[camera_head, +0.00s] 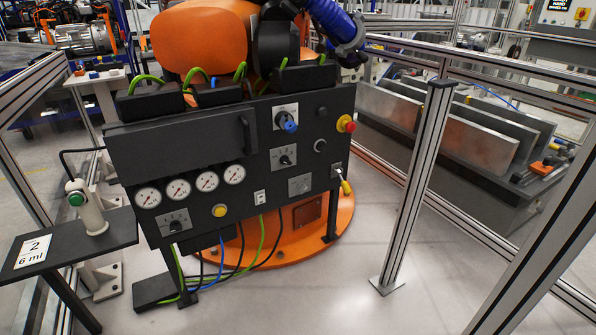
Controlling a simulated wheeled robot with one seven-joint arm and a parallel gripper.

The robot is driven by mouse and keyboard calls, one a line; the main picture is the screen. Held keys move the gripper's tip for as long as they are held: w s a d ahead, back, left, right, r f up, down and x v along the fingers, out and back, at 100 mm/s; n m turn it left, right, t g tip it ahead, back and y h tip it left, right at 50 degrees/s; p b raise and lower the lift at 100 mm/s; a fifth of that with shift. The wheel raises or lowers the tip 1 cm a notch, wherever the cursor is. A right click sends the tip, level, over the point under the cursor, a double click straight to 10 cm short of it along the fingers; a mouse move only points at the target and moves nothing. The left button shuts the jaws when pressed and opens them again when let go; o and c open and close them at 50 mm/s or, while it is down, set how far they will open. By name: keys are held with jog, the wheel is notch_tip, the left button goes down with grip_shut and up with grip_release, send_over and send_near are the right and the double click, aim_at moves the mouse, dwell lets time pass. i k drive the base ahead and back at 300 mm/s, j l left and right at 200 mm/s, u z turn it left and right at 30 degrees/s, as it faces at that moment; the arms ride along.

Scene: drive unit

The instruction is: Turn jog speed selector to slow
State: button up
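A dark control panel (225,150) stands in the middle of the view, in front of an orange machine. It carries several rotary knobs: a blue one (287,122) on a light plate at the upper right, a black one (285,159) on a marked plate below it, and another black one (175,224) at the lower left under the gauges. The labels are too small to read, so I cannot tell which knob is the jog speed selector or how it is set. My gripper is not in view.
The panel also has round gauges (178,190), a yellow button (220,210), a red emergency button (346,123) and a yellow-tipped lever (346,187). A small table (112,236) stands at left. A metal fence post (415,185) stands at right. The floor (320,300) in front is clear.

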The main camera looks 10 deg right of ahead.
aim_at(300, 187)
jog(key=i, duration=0.95)
jog(key=i+j+z, duration=0.1)
jog(key=i, duration=0.85)
jog(key=i+z, duration=0.35)
